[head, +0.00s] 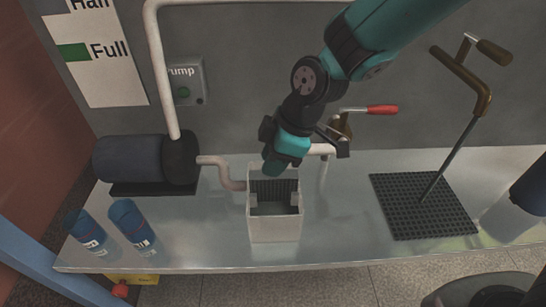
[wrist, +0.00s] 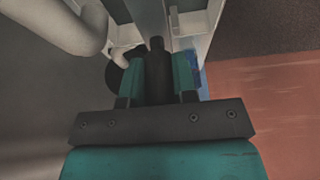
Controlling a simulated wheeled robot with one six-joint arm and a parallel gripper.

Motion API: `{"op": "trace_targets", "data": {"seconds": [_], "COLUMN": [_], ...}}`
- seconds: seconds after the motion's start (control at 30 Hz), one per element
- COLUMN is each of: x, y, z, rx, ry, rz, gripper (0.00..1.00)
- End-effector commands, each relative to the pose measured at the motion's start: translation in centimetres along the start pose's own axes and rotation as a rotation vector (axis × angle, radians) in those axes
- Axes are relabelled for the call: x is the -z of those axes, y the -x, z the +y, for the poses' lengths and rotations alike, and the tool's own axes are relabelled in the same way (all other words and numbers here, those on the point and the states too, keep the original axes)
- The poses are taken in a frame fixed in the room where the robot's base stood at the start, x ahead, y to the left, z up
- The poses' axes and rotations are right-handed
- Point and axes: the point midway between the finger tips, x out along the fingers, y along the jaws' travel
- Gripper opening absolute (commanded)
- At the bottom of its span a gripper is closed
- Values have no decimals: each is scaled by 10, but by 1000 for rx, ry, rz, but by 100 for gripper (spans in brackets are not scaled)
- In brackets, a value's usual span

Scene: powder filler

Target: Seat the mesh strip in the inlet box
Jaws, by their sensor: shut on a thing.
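The inlet box (head: 274,230) is a pale, open-topped box on the metal bench, with small blocks on its inner side walls. The dark, ribbed mesh strip (head: 273,187) stands upright against or near the box's back wall. My gripper (head: 275,167) is above the back of the box. In the wrist view my gripper (wrist: 157,78) has its teal fingers on both sides of a dark upright piece, which looks like the mesh strip (wrist: 157,68). The box's pale walls (wrist: 199,30) show beyond the fingers. The strip's lower edge and its fit in the box cannot be made out.
A bent pipe (head: 232,178) meets the box's left side from the dark pump (head: 145,160). A red-handled valve (head: 380,109) is behind to the right. Two blue jars (head: 130,220) stand left. A black grid mat (head: 422,205) lies right. Bench between box and mat is clear.

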Motion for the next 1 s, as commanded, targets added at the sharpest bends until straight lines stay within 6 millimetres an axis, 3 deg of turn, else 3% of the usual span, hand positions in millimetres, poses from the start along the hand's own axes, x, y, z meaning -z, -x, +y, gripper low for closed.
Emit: {"op": "trace_targets", "data": {"seconds": [0.63, 0.67, 0.77, 0.8, 1.0], "x": [-7, -6, -6, -6, -6], "y": [-16, -16, -15, -15, -15], "z": [0, 0, 0, 0, 0], "rx": [0, 0, 0, 0, 0], "ry": [0, 0, 0, 0, 0], "rz": [0, 0, 0, 0, 0], "gripper": [0, 28, 51, 56, 56]}}
